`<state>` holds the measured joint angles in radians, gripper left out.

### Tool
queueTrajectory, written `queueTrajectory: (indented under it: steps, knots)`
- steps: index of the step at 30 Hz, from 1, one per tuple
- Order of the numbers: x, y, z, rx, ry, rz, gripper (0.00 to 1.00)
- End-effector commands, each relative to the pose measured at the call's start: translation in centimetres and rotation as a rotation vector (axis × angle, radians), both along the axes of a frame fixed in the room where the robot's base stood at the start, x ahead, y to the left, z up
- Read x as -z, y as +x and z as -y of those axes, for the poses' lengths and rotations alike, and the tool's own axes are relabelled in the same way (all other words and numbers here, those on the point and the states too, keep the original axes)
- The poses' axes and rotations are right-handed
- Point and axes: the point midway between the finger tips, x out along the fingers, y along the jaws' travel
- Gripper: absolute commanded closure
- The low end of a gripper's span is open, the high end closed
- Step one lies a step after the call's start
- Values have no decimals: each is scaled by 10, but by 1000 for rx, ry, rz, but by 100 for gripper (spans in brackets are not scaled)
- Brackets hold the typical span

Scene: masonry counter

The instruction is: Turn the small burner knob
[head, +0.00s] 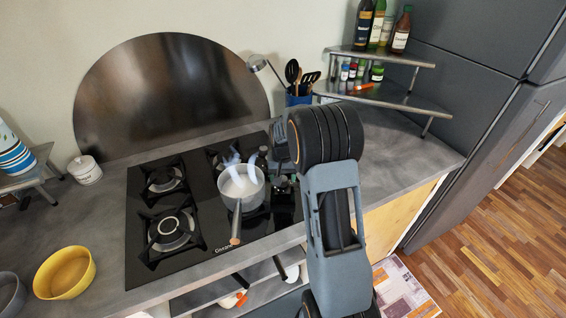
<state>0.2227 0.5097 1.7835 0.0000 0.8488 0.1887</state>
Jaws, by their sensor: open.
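The black gas hob (190,260) is set in the grey counter. Its knobs are not clearly visible; the right end of the hob is dark and partly covered by my arm, so I cannot pick out the small burner knob. My gripper (269,168) is over the right side of the hob, just right of the pot, partly hidden by my own wrist. It is open, and I see nothing held in it. I cannot tell whether it touches a knob.
A white pot (241,183) with pale steam stands on a right burner, its wooden-tipped handle (235,228) pointing forward. A utensil holder (299,97) and metal corner shelf (385,95) stand behind right. A yellow bowl (65,273) sits front left. Counter right of my arm is clear.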

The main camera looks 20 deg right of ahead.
Motion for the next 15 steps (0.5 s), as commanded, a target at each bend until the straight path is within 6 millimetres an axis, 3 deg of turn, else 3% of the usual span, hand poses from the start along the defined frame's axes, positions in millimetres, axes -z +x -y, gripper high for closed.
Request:
queueTrajectory:
  steps: [15]
  knots:
    - [-98, 0, 0, 0, -1, 4, 36]
